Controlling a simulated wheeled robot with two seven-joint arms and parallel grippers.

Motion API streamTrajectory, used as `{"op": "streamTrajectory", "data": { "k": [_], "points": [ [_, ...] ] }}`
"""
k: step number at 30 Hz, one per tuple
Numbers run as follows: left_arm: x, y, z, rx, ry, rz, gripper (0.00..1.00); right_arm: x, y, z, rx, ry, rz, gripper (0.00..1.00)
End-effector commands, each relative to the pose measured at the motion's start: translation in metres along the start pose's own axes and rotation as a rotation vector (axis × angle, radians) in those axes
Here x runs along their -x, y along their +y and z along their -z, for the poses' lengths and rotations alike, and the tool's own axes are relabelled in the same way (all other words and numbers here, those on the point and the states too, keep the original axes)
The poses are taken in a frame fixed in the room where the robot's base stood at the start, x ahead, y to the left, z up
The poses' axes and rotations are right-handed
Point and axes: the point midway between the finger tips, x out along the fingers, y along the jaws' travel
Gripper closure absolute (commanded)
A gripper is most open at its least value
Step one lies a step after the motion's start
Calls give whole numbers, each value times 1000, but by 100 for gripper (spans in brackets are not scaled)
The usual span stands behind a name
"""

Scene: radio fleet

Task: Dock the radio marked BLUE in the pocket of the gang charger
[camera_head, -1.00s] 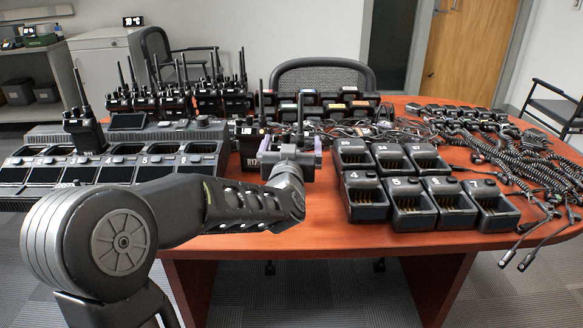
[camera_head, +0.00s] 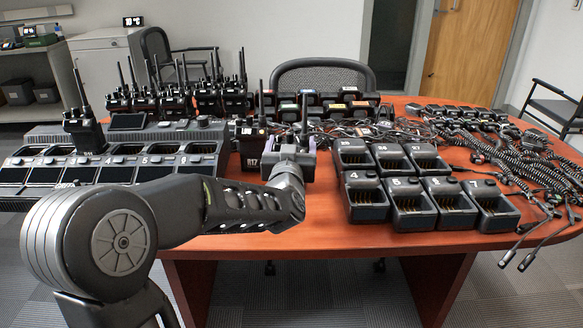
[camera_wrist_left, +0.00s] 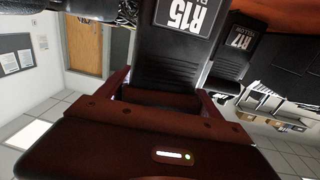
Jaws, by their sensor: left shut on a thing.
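My left gripper (camera_head: 291,158) is shut on a black radio (camera_wrist_left: 172,45) with an upright antenna, held over the table. In the left wrist view this radio reads R15 between my fingers (camera_wrist_left: 163,92); the smaller word below is too unclear to read. A second radio marked R17 (camera_wrist_left: 237,50) is beside it, apart from my fingers; it stands left of my gripper in the head view (camera_head: 253,163). The grey gang charger (camera_head: 128,122) is at the table's left, with a row of pockets. My right gripper is out of view.
Several empty numbered single chargers (camera_head: 415,203) stand right of my gripper. Upright radios (camera_head: 175,98) crowd the back left, and coiled speaker-mic cords (camera_head: 490,145) cover the right side. Bare table (camera_head: 300,220) shows in front of my gripper.

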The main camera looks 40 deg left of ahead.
Motion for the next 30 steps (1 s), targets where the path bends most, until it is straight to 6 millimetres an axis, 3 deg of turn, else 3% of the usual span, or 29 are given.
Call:
{"op": "streamTrajectory", "data": {
  "k": [6, 16, 30],
  "points": [
    [0, 0, 0, 0, 0, -1, 88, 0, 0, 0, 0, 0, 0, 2],
    [0, 1, 8, -1, 4, -1, 88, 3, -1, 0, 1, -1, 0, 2],
    [0, 1, 89, 0, 6, 0, 88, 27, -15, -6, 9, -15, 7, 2]
  ]
}}
